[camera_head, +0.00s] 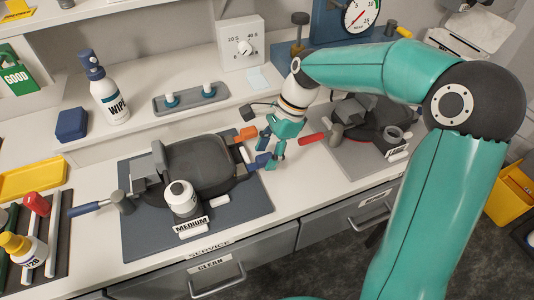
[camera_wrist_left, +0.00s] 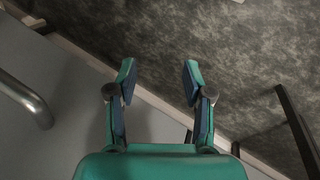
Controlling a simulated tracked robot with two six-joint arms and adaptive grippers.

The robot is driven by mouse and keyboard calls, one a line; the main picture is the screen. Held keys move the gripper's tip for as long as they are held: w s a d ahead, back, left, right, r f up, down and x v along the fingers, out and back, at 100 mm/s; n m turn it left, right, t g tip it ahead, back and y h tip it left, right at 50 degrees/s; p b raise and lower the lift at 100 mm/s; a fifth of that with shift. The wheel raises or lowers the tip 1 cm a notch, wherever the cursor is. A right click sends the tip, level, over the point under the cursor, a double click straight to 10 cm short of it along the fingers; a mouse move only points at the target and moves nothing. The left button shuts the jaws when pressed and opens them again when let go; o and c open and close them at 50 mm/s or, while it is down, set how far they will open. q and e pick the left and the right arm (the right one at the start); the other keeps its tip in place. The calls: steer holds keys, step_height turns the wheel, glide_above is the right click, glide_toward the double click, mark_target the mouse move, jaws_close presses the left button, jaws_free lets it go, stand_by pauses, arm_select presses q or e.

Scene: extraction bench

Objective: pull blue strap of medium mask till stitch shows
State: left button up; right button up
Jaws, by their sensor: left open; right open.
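The medium mask (camera_head: 205,160) is dark grey and lies on a dark blue mat (camera_head: 140,240) behind the white MEDIUM label (camera_head: 191,225). Its blue strap end (camera_head: 263,161) sticks out on the right side, with an orange strap end (camera_head: 246,134) behind it and a small white piece between. My right gripper (camera_head: 273,152) is open, pointing down right at the blue strap end; whether it touches is unclear. No stitch can be made out. My left gripper (camera_wrist_left: 157,75) shows only in the left wrist view, open and empty, by the bench front above the floor.
A second mask (camera_head: 365,115) with a red strap end (camera_head: 312,138) lies to the right. A spray bottle (camera_head: 105,90) and a dial box (camera_head: 241,45) stand behind. Drawer handles (camera_head: 217,283) project from the bench front.

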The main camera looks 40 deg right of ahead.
steer(key=shift+a+f, duration=0.15)
steer(key=shift+f, duration=0.2)
steer(key=shift+c, duration=0.3)
jaws_close()
